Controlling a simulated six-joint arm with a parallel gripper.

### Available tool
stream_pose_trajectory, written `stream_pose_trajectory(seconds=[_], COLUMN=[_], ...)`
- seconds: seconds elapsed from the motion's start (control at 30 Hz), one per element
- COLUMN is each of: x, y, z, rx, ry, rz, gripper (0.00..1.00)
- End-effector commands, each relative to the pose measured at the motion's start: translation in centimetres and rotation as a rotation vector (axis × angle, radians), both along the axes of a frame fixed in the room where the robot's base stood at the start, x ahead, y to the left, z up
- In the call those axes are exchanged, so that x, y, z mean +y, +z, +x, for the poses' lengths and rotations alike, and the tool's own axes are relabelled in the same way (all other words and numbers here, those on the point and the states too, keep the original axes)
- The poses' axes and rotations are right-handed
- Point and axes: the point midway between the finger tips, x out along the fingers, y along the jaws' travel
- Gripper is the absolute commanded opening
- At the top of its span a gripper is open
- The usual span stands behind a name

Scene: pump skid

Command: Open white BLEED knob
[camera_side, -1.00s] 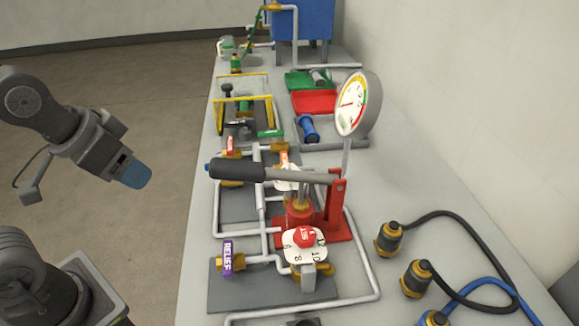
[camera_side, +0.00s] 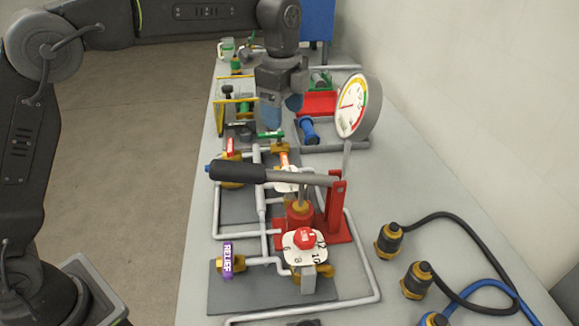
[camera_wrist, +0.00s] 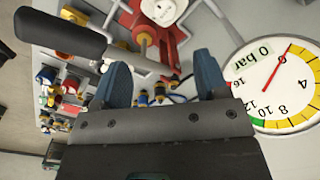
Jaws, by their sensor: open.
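No lettering reading BLEED is legible in either view. A white piece (camera_side: 286,183) shows partly in the side view, just behind the pump lever, which hides much of it; I cannot tell if it is the BLEED knob. My gripper (camera_side: 281,108) hangs beyond the lever, above the far part of the skid, between the yellow frame and the blue-handled tool. In the wrist view my gripper's blue fingertips (camera_wrist: 163,76) are wide apart with nothing held between them. A white dial-like piece (camera_wrist: 163,10) is at that view's top edge.
The black-gripped pump lever (camera_side: 238,171) and red pump stand (camera_side: 337,215) rise near my gripper. The gauge (camera_side: 358,106) stands to its right. A white plate with a red knob (camera_side: 304,238) and the purple RELIEF tag (camera_side: 227,258) are in front. Hoses (camera_side: 480,225) lie at right.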

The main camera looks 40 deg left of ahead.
Motion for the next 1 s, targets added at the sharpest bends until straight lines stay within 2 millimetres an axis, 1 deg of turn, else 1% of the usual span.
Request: stream_pose_trajectory(seconds=[0.03,0.1,0.27,0.33,0.47,0.7,0.8,1.0], x=[-0.3,-0.5,-0.6,-0.6,-0.6,-0.6,-0.6,-0.6], y=[-0.6,-1.0,-2.0,-3.0,-5.4,-10.4,-12.1,-14.3], z=[0.6,1.0,1.2,1.1,1.1,1.1,1.0,1.1], rx=[0.011,0.019,0.026,0.027,0.027,0.026,0.026,0.023], ry=[-0.033,-0.063,-0.081,-0.08,-0.079,-0.077,-0.077,-0.077], rz=[0.002,0.004,0.005,0.006,0.006,0.006,0.006,0.005], gripper=[0.67,0.67,0.67,0.67,0.67,0.67,0.67,0.67])
